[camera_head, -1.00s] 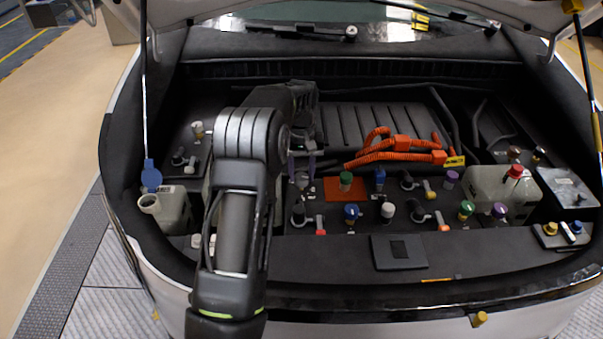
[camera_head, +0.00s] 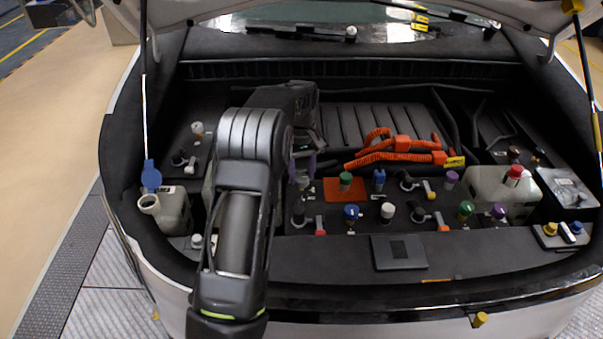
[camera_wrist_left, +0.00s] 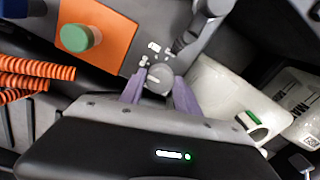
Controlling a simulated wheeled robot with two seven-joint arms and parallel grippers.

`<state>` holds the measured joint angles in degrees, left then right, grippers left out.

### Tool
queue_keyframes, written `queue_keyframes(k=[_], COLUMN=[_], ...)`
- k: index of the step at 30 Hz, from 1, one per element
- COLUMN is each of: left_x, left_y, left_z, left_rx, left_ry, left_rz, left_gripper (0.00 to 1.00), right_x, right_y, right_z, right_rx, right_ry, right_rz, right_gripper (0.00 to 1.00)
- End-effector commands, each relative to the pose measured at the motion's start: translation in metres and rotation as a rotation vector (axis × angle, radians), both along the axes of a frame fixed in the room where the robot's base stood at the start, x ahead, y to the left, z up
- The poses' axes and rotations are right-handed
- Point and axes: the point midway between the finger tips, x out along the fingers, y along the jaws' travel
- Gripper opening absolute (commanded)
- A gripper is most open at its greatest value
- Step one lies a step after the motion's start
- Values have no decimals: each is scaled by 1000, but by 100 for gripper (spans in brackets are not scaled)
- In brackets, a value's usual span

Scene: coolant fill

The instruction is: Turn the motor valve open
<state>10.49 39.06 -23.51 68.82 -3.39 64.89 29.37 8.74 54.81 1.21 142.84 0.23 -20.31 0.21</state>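A grey round valve knob (camera_wrist_left: 159,79) with a small white mark on top stands beside an orange plate in the left wrist view; it also shows in the head view (camera_head: 303,183). The print beside it is too small to read, so I cannot confirm it is the motor valve. My left gripper (camera_head: 303,168) points down over this knob. In the left wrist view its two purple fingers (camera_wrist_left: 158,88) lie on either side of the knob, apart, with a narrow gap visible. My right gripper is in neither view.
A green-capped knob (camera_head: 345,181) stands on the orange plate (camera_head: 333,195), right of my gripper. Orange cables (camera_head: 395,155) lie behind. Several coloured caps and valves crowd the right.

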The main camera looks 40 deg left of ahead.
Motion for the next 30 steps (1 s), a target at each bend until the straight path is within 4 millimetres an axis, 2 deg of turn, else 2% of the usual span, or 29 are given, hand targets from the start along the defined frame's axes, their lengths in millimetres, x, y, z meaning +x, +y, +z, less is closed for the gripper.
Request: queue_keyframes(k=[1,7,17,20,30], left_x=[0,0,0,1,1], left_y=[0,0,0,0,0], left_z=[0,0,4,13,66], left_rx=[0,0,0,1,1], left_ry=[0,0,0,-2,-2], left_rz=[0,-2,-3,-3,-2], left_gripper=[43,59,59,59,59], right_x=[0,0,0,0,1], right_y=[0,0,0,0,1], right_z=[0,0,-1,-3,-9], right_rx=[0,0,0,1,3], right_ry=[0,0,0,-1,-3], right_rz=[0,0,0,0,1], right_gripper=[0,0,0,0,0])
